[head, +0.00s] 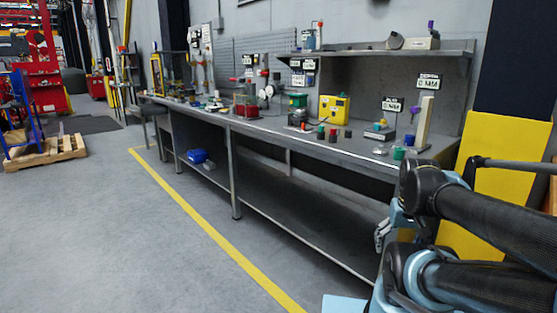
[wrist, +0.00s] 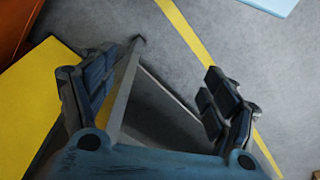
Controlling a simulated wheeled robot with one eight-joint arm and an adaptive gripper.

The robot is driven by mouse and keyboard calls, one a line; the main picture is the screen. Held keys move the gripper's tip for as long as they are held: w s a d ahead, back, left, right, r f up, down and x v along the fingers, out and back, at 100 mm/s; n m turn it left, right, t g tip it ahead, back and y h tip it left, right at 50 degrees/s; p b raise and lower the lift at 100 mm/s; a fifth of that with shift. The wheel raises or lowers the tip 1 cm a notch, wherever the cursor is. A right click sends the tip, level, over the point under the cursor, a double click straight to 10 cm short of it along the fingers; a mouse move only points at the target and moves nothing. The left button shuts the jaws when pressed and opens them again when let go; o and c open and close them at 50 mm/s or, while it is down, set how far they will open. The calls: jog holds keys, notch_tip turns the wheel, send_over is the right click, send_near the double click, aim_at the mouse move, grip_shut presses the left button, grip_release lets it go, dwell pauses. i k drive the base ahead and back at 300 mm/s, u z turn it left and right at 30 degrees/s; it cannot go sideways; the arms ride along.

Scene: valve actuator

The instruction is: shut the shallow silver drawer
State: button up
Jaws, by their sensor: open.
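I cannot make out a shallow silver drawer in either view; if it is present, it is hidden or too small to tell. My gripper (wrist: 145,82) is open in the wrist view, its two dark fingers spread wide, with nothing gripped. A grey metal edge (wrist: 122,85), seemingly part of the bench, shows between the fingers, nearer the left one; I cannot tell whether they touch. In the head view my gripper (head: 383,236) is partly hidden by my arm, beside the right front end of the workbench (head: 315,150).
Valves, small coloured blocks and a yellow box (head: 334,109) stand on the bench top. A blue bin (head: 197,156) sits on its lower shelf (head: 290,205). A yellow panel (head: 500,165) stands at the right.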

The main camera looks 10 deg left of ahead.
aim_at(140, 110)
jog(key=u, duration=1.65)
jog(key=i, duration=1.55)
jog(key=u, duration=0.2)
jog(key=i, duration=3.25)
jog(key=u, duration=0.05)
